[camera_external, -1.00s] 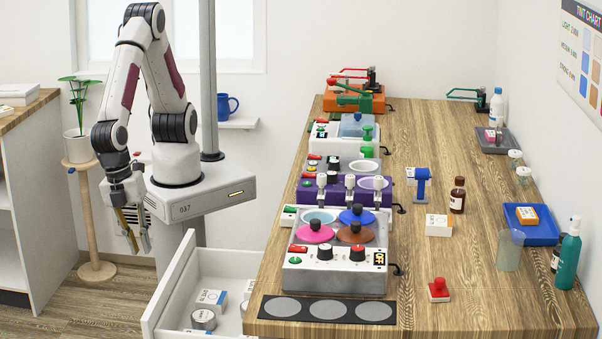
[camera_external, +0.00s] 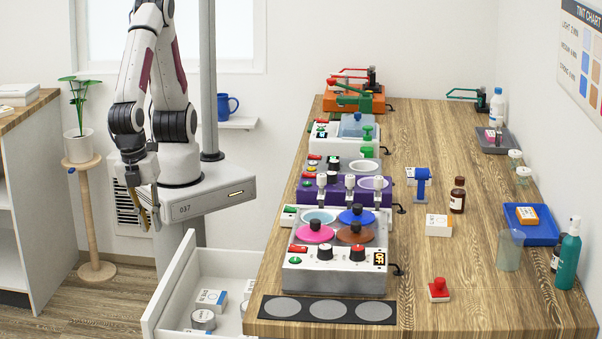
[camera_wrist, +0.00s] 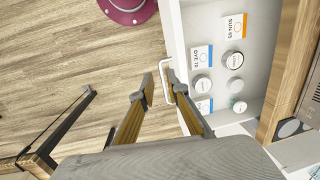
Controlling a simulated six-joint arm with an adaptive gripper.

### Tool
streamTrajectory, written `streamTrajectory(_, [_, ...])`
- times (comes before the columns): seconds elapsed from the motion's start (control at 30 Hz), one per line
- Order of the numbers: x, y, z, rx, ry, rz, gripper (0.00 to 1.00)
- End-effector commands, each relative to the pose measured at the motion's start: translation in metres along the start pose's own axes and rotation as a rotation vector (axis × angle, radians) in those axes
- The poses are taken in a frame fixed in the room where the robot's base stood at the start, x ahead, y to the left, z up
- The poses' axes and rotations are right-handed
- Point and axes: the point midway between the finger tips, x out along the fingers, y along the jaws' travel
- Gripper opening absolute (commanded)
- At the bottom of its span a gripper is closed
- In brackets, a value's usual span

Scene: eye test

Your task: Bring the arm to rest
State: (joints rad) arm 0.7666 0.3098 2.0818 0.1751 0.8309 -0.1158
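My arm (camera_external: 175,110) is bent on its grey base at the left of the bench. My gripper (camera_external: 151,226) hangs in front of that base with its fingers pointing down. It is above and behind the open white drawer and clear of the bench.
The open drawer (camera_external: 172,285) holds small boxes (camera_external: 211,298) and round tins (camera_external: 203,319). A plant stand (camera_external: 90,215) is at the left. The wooden bench (camera_external: 465,270) carries machines, bottles and a blue tray (camera_external: 540,236).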

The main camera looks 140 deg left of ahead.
Motion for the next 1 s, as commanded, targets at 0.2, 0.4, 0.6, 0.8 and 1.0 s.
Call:
streamTrajectory(0.2, [-0.025,-0.023,0.03,-0.069,0.029,0.027,0.15])
streamTrajectory(0.4, [-0.044,-0.042,0.056,-0.136,0.06,0.046,0.15])
streamTrajectory(0.6, [-0.061,-0.059,0.083,-0.207,0.098,0.062,0.15])
streamTrajectory(0.8, [-0.075,-0.074,0.109,-0.28,0.141,0.071,0.15])
streamTrajectory(1.0, [-0.088,-0.086,0.136,-0.358,0.188,0.075,0.15])
